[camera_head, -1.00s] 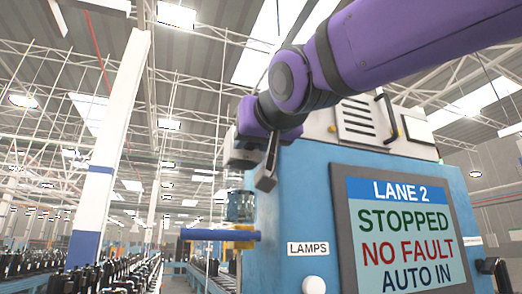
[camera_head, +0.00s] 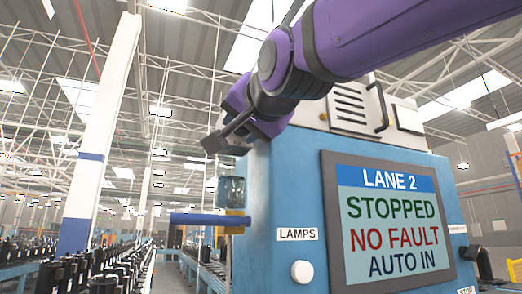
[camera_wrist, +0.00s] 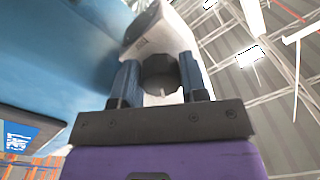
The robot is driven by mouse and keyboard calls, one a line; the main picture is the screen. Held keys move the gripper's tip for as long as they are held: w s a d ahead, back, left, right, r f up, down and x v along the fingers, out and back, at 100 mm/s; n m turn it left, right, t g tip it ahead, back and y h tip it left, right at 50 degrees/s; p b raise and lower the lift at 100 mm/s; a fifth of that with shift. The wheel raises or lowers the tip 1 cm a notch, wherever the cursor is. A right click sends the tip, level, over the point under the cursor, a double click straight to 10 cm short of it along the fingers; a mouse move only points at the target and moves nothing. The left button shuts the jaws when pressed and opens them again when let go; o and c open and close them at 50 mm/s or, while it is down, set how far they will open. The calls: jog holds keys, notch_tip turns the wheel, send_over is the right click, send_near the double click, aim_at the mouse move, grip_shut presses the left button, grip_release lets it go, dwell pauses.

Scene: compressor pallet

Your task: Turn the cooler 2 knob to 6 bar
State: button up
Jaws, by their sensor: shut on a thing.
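In the wrist view my gripper (camera_wrist: 161,84) has one blue finger on each side of a dark, faceted knob (camera_wrist: 159,70) and is shut on it. The knob sits at the end of a pale grey body (camera_wrist: 148,32) with small unreadable marking. I cannot read a cooler number or a pressure scale. In the head view my gripper (camera_head: 222,142) is at the upper left corner of the blue cabinet (camera_head: 262,200), its visible finger slanting down to the left. The knob is hidden or not discernible in that view.
The cabinet's screen (camera_head: 390,222) reads LANE 2, STOPPED, NO FAULT, AUTO IN. A white button (camera_head: 302,271) is below the LAMPS label (camera_head: 297,234). A clear bowl (camera_head: 231,191) and a blue horizontal bar (camera_head: 208,219) project at the cabinet's left. Conveyors (camera_head: 95,270) with black parts stand further left.

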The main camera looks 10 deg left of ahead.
jog(key=m, duration=0.4)
jog(key=shift+m, duration=0.4)
dwell(0.4)
jog(key=o, duration=0.9)
jog(key=shift+s, duration=0.1)
jog(key=v, duration=1)
jog(key=shift+s+d, duration=0.15)
jog(key=shift+s, duration=0.15)
